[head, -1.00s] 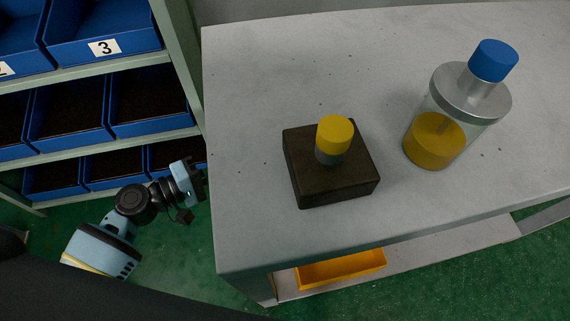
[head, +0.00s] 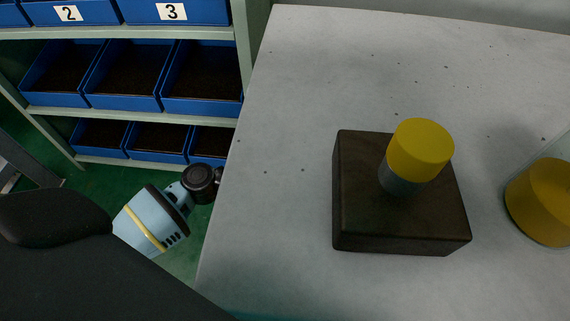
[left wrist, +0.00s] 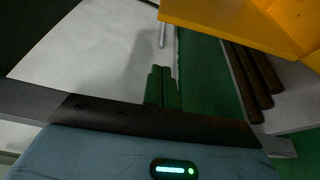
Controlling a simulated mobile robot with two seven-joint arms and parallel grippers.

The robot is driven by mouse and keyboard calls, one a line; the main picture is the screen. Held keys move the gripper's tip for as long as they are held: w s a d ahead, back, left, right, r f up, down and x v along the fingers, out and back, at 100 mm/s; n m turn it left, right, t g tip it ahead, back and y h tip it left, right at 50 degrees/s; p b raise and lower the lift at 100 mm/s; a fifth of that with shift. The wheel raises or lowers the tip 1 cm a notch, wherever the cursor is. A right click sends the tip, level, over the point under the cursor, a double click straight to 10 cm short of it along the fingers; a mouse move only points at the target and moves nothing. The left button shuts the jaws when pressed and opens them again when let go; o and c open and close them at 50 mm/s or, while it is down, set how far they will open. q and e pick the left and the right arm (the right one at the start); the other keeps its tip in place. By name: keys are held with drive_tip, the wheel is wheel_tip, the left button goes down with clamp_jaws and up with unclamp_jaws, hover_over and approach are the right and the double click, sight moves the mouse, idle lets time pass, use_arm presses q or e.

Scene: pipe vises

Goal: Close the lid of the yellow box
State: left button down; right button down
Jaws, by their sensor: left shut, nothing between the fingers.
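The yellow box (left wrist: 297,22) shows only in part at the upper right of the left wrist view. A flat yellow panel (left wrist: 225,22) reaches left from it; I cannot tell whether this is its lid or a wall. My left gripper (left wrist: 161,70) is shut and empty, its fingertips below and left of the panel and apart from it in the picture. In the head view my left arm shows beside the table's left edge, which hides the gripper. The box is out of the head view. My right gripper is in neither view.
The grey table (head: 300,80) carries a dark block (head: 350,210) with a yellow-topped peg (head: 420,148) and a partly visible clear vessel with a yellow base (head: 540,200). Shelves with blue bins (head: 200,95) stand at the left. Dark bars (left wrist: 258,75) lie at the right in the wrist view.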

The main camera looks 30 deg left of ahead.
use_arm(q)
drive_tip(key=d, duration=0.6)
drive_tip(key=shift+w+d, duration=0.25)
drive_tip(key=shift+w, duration=0.05)
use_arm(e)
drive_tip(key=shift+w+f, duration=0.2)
use_arm(q)
drive_tip(key=shift+r, duration=0.1)
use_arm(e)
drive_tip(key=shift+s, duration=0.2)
